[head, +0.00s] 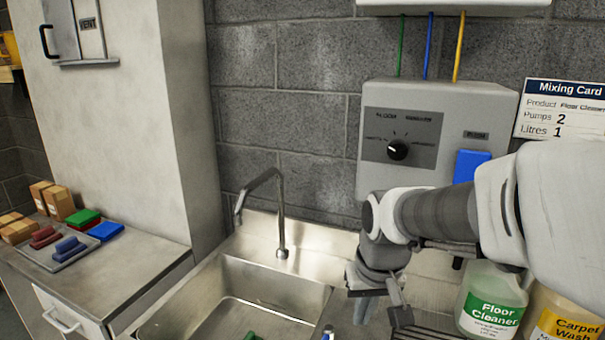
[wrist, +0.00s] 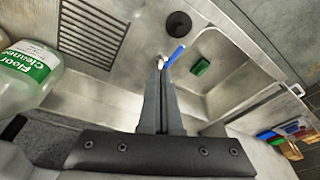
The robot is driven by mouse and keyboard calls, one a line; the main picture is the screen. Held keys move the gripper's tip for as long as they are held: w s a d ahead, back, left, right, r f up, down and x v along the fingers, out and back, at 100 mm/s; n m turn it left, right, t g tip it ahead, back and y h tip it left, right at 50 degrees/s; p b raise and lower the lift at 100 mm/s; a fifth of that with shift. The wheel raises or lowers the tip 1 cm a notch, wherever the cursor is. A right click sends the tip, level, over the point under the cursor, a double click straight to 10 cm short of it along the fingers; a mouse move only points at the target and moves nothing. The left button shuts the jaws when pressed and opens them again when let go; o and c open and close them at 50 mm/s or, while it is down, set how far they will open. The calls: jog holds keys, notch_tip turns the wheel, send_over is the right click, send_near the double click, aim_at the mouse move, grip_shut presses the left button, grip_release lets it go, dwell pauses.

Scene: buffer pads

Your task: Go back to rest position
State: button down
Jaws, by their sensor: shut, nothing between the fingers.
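My gripper (head: 380,312) is over the right side of the steel sink unit in the head view, in front of the wall dispenser. In the wrist view its two fingers (wrist: 161,75) lie together, with nothing between them. A blue-and-white handled item (wrist: 174,54) shows just beyond the fingertips; whether they touch it I cannot tell. My arm reaches in from the right of the head view and hides part of the bottles and counter.
The sink basin (head: 255,282) holds a green pad (wrist: 201,67). A tap (head: 280,215) stands behind it. Floor Cleaner (head: 490,300) and Carpet Wash (head: 563,322) bottles stand at right. The dispenser (head: 440,100) hangs above. Coloured pads (head: 85,216) and boxes lie on the left counter.

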jog(key=s+d+r+t, duration=0.1)
jog(key=s+d+r, duration=0.1)
jog(key=s, duration=0.4)
jog(key=s+d+r+t, duration=0.2)
jog(key=s+r, duration=0.2)
jog(key=s, duration=0.3)
jog(key=shift+r+m, duration=0.3)
jog(key=shift+m, duration=0.1)
